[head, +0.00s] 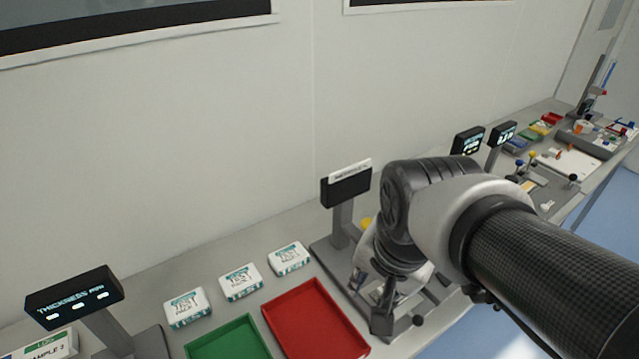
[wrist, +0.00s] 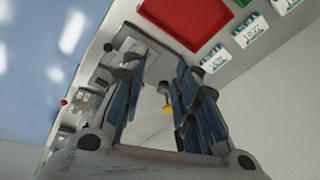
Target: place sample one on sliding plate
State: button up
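My gripper (head: 385,305) hangs low over the grey bench device with a dark display (head: 346,188). In the wrist view my gripper's two dark blue fingers (wrist: 155,85) stand wide apart, with nothing clearly held between them. Past the fingers lies a pale grey part of the device (wrist: 150,48), with a yellow knob (wrist: 166,109) near the right finger. My arm and gripper hide most of the device in the head view. I cannot tell which piece is sample one, and the sliding plate cannot be made out clearly.
A red tray (head: 315,322) and a green tray (head: 228,342) lie left of the device. Several white test packs (head: 240,282) line up behind them. A thickness gauge (head: 75,297) stands far left, beside a box marked sample 3 (head: 50,346). More instruments (head: 560,165) crowd the right end.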

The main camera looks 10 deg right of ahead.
jog(key=s+a+n+t, duration=0.1)
jog(key=s+a+n, duration=0.1)
jog(key=s+n, duration=0.4)
jog(key=shift+s+r+n, duration=0.15)
jog(key=shift+r+n, duration=0.25)
jog(key=shift+n, duration=1.1)
jog(key=shift+a, duration=0.1)
